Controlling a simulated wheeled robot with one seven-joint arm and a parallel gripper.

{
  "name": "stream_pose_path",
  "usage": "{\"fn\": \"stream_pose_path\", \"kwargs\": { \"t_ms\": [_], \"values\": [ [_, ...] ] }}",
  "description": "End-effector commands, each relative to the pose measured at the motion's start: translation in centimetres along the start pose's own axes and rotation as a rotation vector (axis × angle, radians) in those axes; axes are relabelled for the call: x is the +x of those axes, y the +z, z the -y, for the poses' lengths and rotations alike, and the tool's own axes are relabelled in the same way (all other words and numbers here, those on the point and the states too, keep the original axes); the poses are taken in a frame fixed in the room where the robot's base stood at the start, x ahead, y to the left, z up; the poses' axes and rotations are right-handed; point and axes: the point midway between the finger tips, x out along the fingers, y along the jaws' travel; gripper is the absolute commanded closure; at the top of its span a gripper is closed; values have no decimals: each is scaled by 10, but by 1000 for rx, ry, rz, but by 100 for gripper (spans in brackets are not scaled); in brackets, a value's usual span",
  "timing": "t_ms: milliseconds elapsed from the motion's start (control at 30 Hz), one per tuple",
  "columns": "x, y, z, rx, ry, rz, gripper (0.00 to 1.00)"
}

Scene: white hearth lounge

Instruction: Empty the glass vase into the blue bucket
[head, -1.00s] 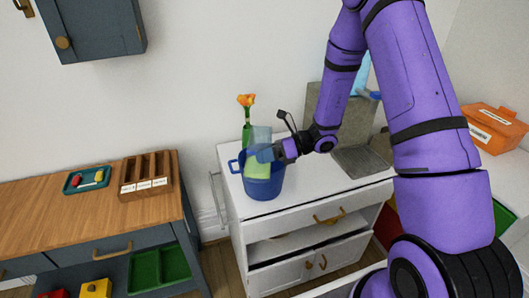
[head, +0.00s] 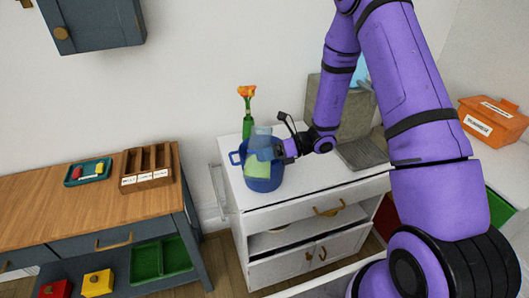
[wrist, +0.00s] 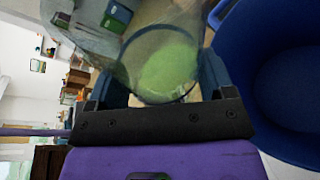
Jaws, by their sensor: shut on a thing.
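My gripper (head: 280,149) is shut on the clear glass vase (head: 262,141). The vase looks roughly upright, with pale green contents (head: 256,168) in its lower part. In the wrist view the glass (wrist: 112,48) sits between my fingers, with the green contents (wrist: 170,68) showing through it. The blue bucket (head: 265,185) stands on the white cabinet. In the head view the vase overlaps the bucket; I cannot tell whether it is over the bucket or in front of it. In the wrist view the bucket (wrist: 290,95) is at the right, and the visible part of its inside looks empty.
A green bottle-like vase with orange flowers (head: 246,98) stands just behind the bucket. The white cabinet top (head: 308,180) is clear right of the bucket. A grey board (head: 360,154) lies farther right. A wooden sideboard (head: 70,210) with a divided box (head: 148,170) is at left.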

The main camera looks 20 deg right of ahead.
Motion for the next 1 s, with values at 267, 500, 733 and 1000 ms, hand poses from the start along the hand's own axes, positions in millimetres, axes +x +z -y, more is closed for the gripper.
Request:
{"fn": "stream_pose_path", "kwargs": {
  "t_ms": [267, 500, 733, 1000],
  "values": [
    [-1, 4, -8, 80, 35, 13, 66],
    [0, 2, -10, 145, 61, 21, 66],
    [1, -3, -8, 193, 81, 28, 66],
    [3, -10, -4, 250, 105, 36, 66]
  ]
}}
